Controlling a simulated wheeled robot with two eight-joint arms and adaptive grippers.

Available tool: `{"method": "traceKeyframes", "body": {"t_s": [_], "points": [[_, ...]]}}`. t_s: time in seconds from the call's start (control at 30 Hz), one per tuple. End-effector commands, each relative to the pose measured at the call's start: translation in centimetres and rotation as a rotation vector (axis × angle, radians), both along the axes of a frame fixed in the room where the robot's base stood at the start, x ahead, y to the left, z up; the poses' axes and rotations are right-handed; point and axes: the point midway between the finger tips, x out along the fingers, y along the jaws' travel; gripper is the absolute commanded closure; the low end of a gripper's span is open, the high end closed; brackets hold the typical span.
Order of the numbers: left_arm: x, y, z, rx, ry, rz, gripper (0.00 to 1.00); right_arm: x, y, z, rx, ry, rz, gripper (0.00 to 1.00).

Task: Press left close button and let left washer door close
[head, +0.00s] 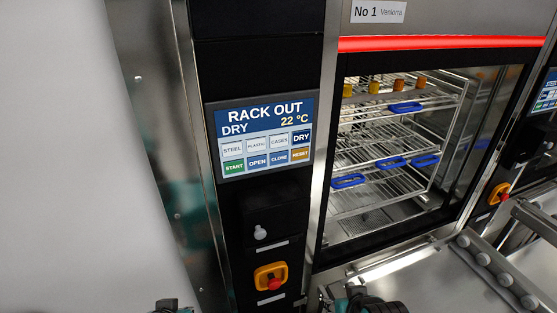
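The control panel (264,138) on the dark column reads "RACK OUT", "DRY" and "22 °C". Its CLOSE button (279,156) is in the lower row, between OPEN (257,161) and RESET (300,154). The washer marked No 1 (378,11) stands right of the column. Its chamber (400,150) shows wire racks inside, and I cannot tell whether a glass door covers it. A small dark part at the bottom edge, left of the column, may be my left gripper (167,305). A dark and teal part at the bottom centre may be my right gripper (370,303). Both are cut off, their fingers unclear; neither touches the panel.
An orange-yellow switch with a red knob (271,277) and a pale knob (260,232) sit below the panel. A metal surface with rollers (497,272) lies at lower right. A second panel (545,95) is at the right edge. The space before the left panel is clear.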

Motion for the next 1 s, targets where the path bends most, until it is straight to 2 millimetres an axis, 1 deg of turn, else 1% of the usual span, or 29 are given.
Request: {"method": "traceKeyframes", "body": {"t_s": [0.27,0.3,0.37,0.4,0.43,0.47,1.0], "points": [[0.00,0.00,0.00,0.000,0.000,0.000,1.00,0.00,0.00,0.00,0.000,0.000,0.000,0.60],[0.00,0.00,0.00,0.000,0.000,0.000,1.00,0.00,0.00,0.00,0.000,0.000,0.000,0.63],[0.00,0.00,0.00,0.000,0.000,0.000,1.00,0.00,0.00,0.00,0.000,0.000,0.000,0.78],[0.00,0.00,0.00,0.000,0.000,0.000,1.00,0.00,0.00,0.00,0.000,0.000,0.000,0.89],[0.00,0.00,0.00,0.000,0.000,0.000,1.00,0.00,0.00,0.00,0.000,0.000,0.000,0.97],[0.00,0.00,0.00,0.000,0.000,0.000,1.00,0.00,0.00,0.00,0.000,0.000,0.000,1.00],[0.00,0.00,0.00,0.000,0.000,0.000,1.00,0.00,0.00,0.00,0.000,0.000,0.000,1.00]]}}
